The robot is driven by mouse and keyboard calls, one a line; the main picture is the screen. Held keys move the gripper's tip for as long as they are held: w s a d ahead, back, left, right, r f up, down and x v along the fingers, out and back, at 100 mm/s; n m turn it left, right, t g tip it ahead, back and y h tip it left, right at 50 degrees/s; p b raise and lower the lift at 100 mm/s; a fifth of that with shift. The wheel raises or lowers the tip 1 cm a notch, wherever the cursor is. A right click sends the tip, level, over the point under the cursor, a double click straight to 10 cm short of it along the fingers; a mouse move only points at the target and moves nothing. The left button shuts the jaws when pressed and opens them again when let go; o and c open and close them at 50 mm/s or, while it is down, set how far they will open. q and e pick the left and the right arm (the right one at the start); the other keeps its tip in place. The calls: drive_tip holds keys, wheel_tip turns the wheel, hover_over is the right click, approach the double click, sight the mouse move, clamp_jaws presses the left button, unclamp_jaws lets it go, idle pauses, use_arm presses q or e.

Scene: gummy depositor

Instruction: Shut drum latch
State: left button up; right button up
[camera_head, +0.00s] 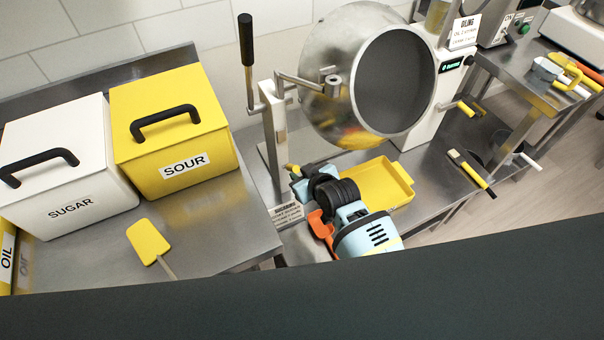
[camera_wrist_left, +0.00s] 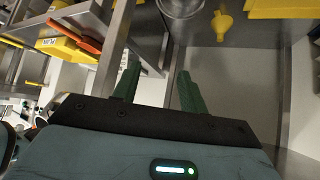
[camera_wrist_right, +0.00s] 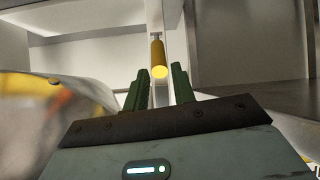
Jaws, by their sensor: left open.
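The steel drum (camera_head: 323,82) stands at the back with its round dark mouth facing front right. A black-handled lever (camera_head: 246,42) rises on a post left of it. My right gripper (camera_head: 296,178) is low, left of and below the drum, and partly hidden by its own wrist. In the right wrist view it is open (camera_wrist_right: 161,80), with a yellow round-ended handle (camera_wrist_right: 158,54) lined up between the fingertips; contact cannot be told. I cannot tell whether this handle is the latch. My left gripper (camera_wrist_left: 158,72) is open and empty, outside the head view.
A yellow tray (camera_head: 402,172) lies below the drum mouth. White SUGAR (camera_head: 75,190) and yellow SOUR (camera_head: 205,135) bins stand at left, with a yellow spatula (camera_head: 147,241) in front. A yellow-handled lever (camera_head: 466,109) sticks out at the machine's right.

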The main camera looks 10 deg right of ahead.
drive_tip(key=s+f+m+b, duration=0.1)
drive_tip(key=f+m, duration=0.1)
drive_tip(key=s+f+m+y+b, duration=0.1)
drive_tip(key=s+f+m, duration=0.1)
drive_tip(key=f, duration=0.1)
drive_tip(key=s+f+m+y+b, duration=0.1)
drive_tip(key=f+m+b, duration=0.1)
drive_tip(key=shift+s+a+f+m, duration=0.3)
drive_tip(key=shift+f+m, duration=0.1)
clamp_jaws()
use_arm(q)
drive_tip(key=s+f+g+b, duration=0.1)
drive_tip(key=s+f+b, duration=0.2)
drive_tip(key=f+b, duration=0.2)
drive_tip(key=s+d+f+g+b, duration=0.1)
drive_tip(key=s+f+b, duration=0.2)
drive_tip(key=f+b, duration=0.3)
wheel_tip(320, 180, down, 5)
drive_tip(key=shift+s, duration=0.15)
use_arm(e)
drive_tip(key=s+d+m+t+y, duration=0.1)
drive_tip(key=s+d+m+t, duration=0.1)
drive_tip(key=m, duration=1.2)
drive_tip(key=s+d+m+t, duration=0.3)
drive_tip(key=d+m, duration=0.2)
drive_tip(key=m, duration=0.9)
drive_tip(key=shift+t+y, duration=0.4)
